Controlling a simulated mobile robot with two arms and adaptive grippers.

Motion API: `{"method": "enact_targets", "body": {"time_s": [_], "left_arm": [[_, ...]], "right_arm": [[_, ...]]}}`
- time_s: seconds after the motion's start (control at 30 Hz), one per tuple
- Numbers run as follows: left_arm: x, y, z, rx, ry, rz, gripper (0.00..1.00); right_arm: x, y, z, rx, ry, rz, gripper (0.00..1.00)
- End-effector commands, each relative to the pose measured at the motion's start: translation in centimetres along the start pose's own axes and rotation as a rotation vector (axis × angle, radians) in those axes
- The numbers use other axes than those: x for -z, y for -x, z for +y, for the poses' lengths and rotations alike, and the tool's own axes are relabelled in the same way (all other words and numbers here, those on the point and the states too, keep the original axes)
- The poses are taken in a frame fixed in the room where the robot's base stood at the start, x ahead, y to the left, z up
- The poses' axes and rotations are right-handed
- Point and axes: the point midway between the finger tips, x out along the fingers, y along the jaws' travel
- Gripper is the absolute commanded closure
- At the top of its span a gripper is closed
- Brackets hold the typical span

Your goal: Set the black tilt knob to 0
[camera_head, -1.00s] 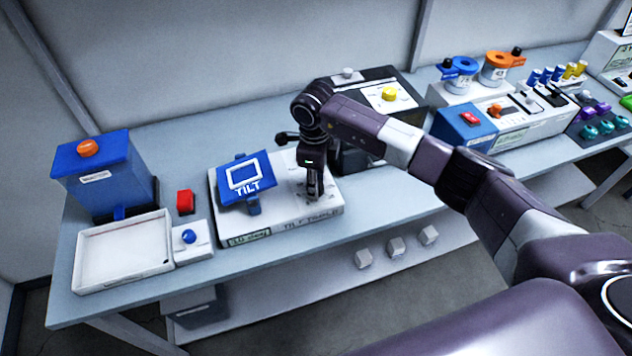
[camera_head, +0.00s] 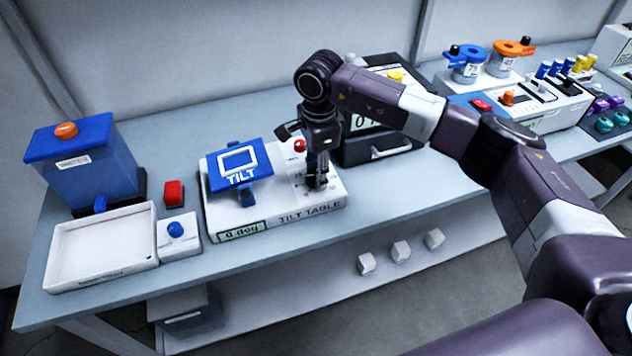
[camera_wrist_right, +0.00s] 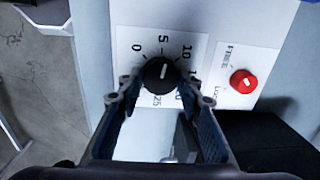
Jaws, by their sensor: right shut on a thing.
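The white tilt table (camera_head: 270,218) stands on the bench, with a blue plate marked TILT (camera_head: 240,168) on its left part. The plate looks sloped. Its front display (camera_head: 242,231) appears to read 0 deg, though blurred. My right gripper (camera_head: 318,184) points down over the table's right part. In the right wrist view its fingers (camera_wrist_right: 162,84) are shut on the black tilt knob (camera_wrist_right: 161,72). The knob's white mark points up, roughly toward 5 on the printed scale. The fingers hide part of the scale. My left gripper is not in view.
A red knob (camera_wrist_right: 243,81) with a FREE and LOCK scale sits beside the black knob. A black device (camera_head: 378,150) stands close behind my right gripper. A white tray (camera_head: 100,280), blue box (camera_head: 88,170) and red block (camera_head: 174,192) are to the left.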

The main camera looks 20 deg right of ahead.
Motion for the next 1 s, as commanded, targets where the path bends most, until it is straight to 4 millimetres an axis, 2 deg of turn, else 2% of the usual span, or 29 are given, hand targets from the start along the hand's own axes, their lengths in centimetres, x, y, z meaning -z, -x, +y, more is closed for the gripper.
{"method": "enact_targets", "body": {"time_s": [0.03,0.4,0.7,1.0], "left_arm": [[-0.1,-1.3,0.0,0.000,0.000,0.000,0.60],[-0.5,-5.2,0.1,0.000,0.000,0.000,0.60],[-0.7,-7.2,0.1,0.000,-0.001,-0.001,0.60],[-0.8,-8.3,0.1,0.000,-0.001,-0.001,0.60]], "right_arm": [[0.1,-0.4,-0.2,0.007,0.044,-0.001,0.91],[0.2,-0.2,-0.3,0.007,0.393,-0.022,0.91],[0.2,0.0,-0.4,0.006,0.661,-0.038,0.91],[0.1,0.1,-0.5,0.007,0.856,-0.050,0.91]]}}
